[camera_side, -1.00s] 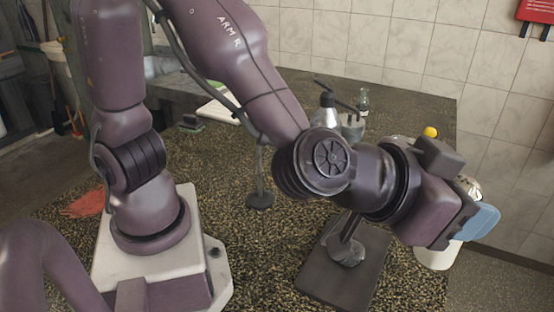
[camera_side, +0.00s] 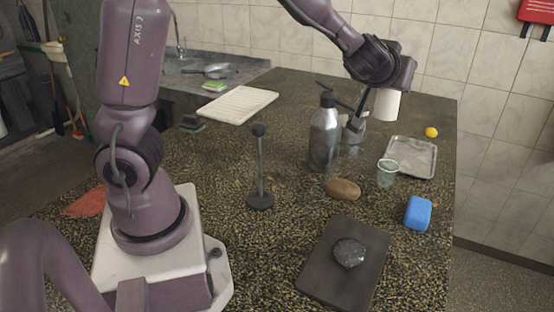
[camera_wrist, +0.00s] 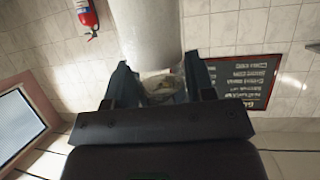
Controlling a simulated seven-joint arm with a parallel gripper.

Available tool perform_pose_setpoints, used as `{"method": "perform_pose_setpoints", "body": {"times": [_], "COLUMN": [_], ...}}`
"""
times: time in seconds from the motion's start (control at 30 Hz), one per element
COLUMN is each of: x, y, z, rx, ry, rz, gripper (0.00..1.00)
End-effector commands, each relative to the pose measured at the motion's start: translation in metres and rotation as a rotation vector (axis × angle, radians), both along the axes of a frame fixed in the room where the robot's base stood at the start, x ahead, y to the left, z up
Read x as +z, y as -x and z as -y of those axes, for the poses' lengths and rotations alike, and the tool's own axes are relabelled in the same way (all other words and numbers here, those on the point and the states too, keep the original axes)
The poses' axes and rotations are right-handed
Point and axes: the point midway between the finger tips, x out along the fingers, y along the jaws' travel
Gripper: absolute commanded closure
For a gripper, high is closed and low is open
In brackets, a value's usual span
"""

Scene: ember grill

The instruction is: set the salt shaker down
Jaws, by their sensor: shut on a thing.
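The salt shaker appears to be the white cylinder (camera_side: 386,105) held in the air above the back right of the counter. In the wrist view its white body (camera_wrist: 148,28) extends away from the fingers, and a shiny, partly hidden end sits between them. My gripper (camera_side: 390,88) is shut on that end in the side view, with the white body hanging below it roughly upright. In the wrist view both fingers of my gripper (camera_wrist: 160,88) flank the shaker. I cannot tell its exact height above the counter.
Near the shaker stand a steel bottle (camera_side: 324,145), a metal tray (camera_side: 424,172), a clear glass (camera_side: 387,176) and a yellow ball-like thing (camera_side: 431,132). A brown lump (camera_side: 343,189), a blue block (camera_side: 418,213), a dark board (camera_side: 325,286) and a black stand (camera_side: 260,170) lie forward. Counter between them is clear.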

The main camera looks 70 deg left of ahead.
Motion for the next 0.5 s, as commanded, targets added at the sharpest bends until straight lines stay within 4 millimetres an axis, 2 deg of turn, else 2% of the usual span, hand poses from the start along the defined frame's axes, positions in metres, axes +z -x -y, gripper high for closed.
{"method": "perform_pose_setpoints", "body": {"times": [0.03, 0.17, 0.3, 0.4, 0.5], "x": [0.000, 0.000, 0.001, 0.001, 0.002], "y": [0.001, 0.011, 0.033, 0.052, 0.072], "z": [-0.032, -0.102, -0.175, -0.219, -0.253], "rx": [0.069, 0.221, 0.378, 0.477, 0.555], "ry": [-0.001, -0.004, -0.009, -0.013, -0.017], "rz": [0.001, 0.002, 0.003, 0.003, 0.003], "gripper": [0.81, 0.81, 0.81, 0.81, 0.81]}}
